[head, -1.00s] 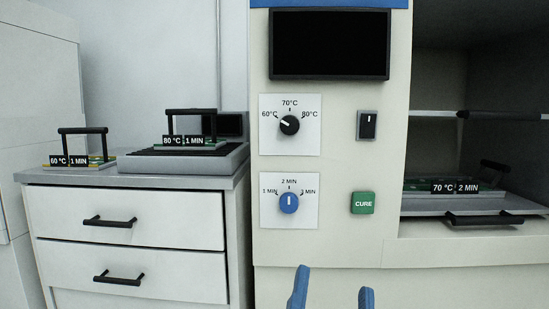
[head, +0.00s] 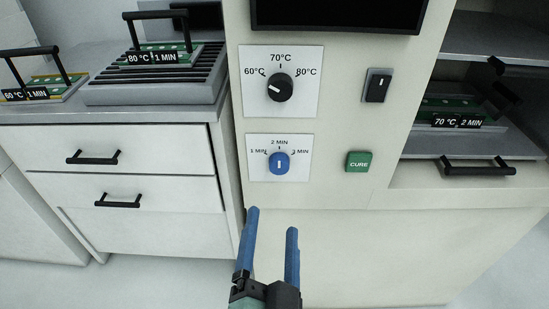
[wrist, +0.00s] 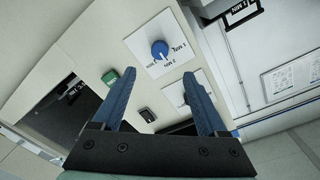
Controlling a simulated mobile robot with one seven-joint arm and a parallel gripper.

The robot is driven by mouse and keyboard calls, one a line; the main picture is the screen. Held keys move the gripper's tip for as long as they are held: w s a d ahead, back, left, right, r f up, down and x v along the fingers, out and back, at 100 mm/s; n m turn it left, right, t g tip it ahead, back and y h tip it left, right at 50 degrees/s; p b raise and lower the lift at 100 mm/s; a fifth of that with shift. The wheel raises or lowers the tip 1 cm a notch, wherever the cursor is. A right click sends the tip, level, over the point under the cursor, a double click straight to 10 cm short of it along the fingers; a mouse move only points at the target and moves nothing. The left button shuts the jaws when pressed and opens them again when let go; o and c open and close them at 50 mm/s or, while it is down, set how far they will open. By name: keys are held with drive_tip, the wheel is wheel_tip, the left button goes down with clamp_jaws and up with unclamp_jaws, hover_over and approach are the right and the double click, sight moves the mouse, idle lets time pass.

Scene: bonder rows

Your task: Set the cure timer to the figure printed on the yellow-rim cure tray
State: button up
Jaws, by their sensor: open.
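The cure timer is a blue knob (head: 279,163) on a white plate marked 1, 2 and 3 MIN; its white pointer stands upright at 2 MIN. The knob (wrist: 159,49) also shows in the wrist view, beyond the fingers. The yellow-rim tray (head: 65,88) sits at the far left on the cabinet top, with a black handle and a label (head: 25,94) reading 60 °C, 1 MIN. My gripper (head: 272,220) is open and empty, its blue fingers below the timer plate and apart from the knob. In the wrist view my gripper (wrist: 159,76) has nothing between its fingers.
Above the timer is a black temperature knob (head: 280,87) pointing to 60 °C. A black switch (head: 377,86) and green CURE button (head: 358,161) are to the right. Other trays read 80 °C, 1 MIN (head: 153,57) and 70 °C, 2 MIN (head: 458,121). Drawer handles (head: 94,158) protrude at left.

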sight(279, 169)
drive_tip(key=w, duration=1.2)
drive_tip(key=shift+w+d, duration=0.1)
drive_tip(key=shift+d, duration=0.25)
drive_tip(key=shift+c, duration=0.2)
clamp_jaws()
